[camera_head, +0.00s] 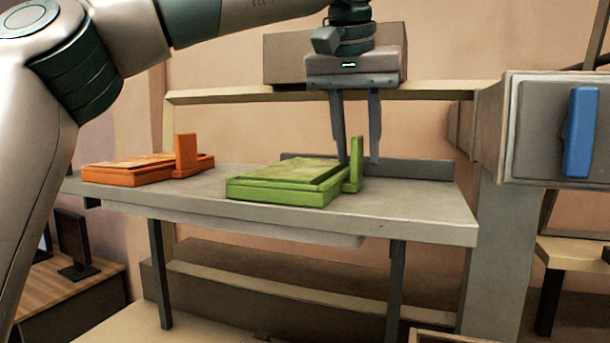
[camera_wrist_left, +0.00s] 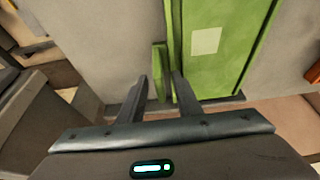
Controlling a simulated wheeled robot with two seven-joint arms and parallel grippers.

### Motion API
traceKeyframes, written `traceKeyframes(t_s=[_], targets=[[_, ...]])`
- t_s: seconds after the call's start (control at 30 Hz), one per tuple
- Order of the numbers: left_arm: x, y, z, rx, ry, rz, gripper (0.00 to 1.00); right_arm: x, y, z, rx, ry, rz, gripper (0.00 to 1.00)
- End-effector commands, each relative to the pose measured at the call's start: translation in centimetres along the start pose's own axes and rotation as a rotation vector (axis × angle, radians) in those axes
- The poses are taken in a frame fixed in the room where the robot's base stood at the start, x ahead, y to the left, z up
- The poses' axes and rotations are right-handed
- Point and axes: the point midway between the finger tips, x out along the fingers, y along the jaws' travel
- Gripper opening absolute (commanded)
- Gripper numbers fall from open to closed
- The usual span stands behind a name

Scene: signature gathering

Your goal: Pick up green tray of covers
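The green tray (camera_head: 285,185) lies flat on the grey table (camera_head: 420,210), with an upright green tab handle (camera_head: 355,172) at its right end. A pale label shows on the tray (camera_wrist_left: 222,85) in the left wrist view. My left gripper (camera_head: 357,161) points down over the handle end of the tray. Its two fingers are apart. In the left wrist view the handle (camera_wrist_left: 159,70) stands between the fingertips (camera_wrist_left: 160,77), with a small gap visible on the left finger's side. My right gripper is not in view.
An orange tray (camera_head: 130,171) with a similar upright handle lies on the table to the left. A low grey ledge (camera_head: 420,169) runs along the table's back. A grey box with a blue handle (camera_head: 580,132) stands at the right.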

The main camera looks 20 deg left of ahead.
Motion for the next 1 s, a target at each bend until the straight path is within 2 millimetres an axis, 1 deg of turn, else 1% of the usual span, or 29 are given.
traceKeyframes(t_s=[0.27, 0.3, 0.33, 0.37, 0.4, 0.43, 1.0], targets=[[-0.03, 0.01, 0.00, 0.000, 0.000, 0.000, 0.31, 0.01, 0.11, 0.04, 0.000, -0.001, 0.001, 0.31], [-0.03, 0.02, -0.01, 0.000, 0.000, 0.000, 0.26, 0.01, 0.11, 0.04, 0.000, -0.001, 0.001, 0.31], [-0.04, 0.02, -0.01, 0.000, 0.000, 0.000, 0.19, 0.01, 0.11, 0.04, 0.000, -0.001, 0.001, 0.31], [-0.04, 0.02, -0.01, 0.000, 0.000, 0.000, 0.12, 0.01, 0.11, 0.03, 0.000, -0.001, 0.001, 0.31], [-0.04, 0.02, -0.01, 0.000, 0.001, 0.000, 0.03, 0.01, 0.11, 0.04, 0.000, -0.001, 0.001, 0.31], [-0.04, 0.02, -0.01, 0.000, 0.000, 0.000, 0.00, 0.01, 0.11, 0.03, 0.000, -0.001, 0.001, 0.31], [-0.04, 0.02, 0.00, 0.001, 0.000, 0.000, 0.00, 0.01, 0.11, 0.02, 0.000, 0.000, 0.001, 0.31]])
